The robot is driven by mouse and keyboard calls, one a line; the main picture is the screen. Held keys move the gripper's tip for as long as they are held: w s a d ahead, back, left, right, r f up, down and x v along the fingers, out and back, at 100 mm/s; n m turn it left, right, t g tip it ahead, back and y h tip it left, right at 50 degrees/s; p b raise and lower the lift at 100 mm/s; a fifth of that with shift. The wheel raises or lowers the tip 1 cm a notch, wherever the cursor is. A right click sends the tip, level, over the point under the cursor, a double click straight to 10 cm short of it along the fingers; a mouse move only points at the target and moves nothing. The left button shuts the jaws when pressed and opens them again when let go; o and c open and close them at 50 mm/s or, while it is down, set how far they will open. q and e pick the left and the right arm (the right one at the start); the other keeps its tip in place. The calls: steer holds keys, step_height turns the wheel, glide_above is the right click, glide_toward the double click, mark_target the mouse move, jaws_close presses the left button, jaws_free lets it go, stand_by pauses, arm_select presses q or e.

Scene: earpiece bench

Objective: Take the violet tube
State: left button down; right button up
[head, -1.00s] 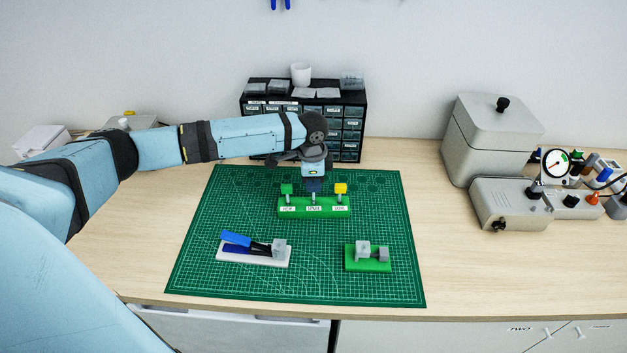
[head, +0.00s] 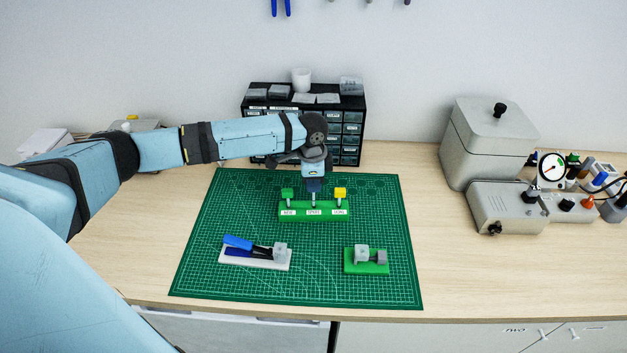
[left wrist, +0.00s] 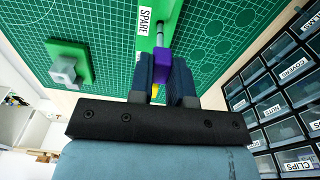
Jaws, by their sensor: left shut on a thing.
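The violet tube (left wrist: 163,66) shows in the left wrist view between the two dark fingers of my left gripper (left wrist: 161,68). The gripper is shut on it. A thin metal peg (left wrist: 160,35) stands in line with the tube, at the position labelled SPARE on the green stand (head: 313,211). I cannot tell how far the tube sits on the peg. In the head view my left gripper (head: 314,185) is over the middle of this stand and hides the tube. A green piece (head: 288,193) and a yellow piece (head: 340,192) stand on either side. My right gripper is not in view.
A stapler-like blue tool on a white base (head: 255,252) and a green block with grey parts (head: 366,260) lie on the green cutting mat (head: 220,285). A black drawer cabinet (head: 352,105) stands close behind the gripper. Grey boxes and a gauge (head: 552,170) are at right.

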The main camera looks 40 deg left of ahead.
arm_select(q)
steer(key=shift+r+p, duration=0.3)
steer(key=shift+r, duration=0.1)
step_height(320, 180, up, 2)
steer(key=p, duration=0.3)
steer(key=shift+r, duration=0.2)
steer(key=shift+r+p, duration=0.5)
steer(key=shift+r, duration=0.65)
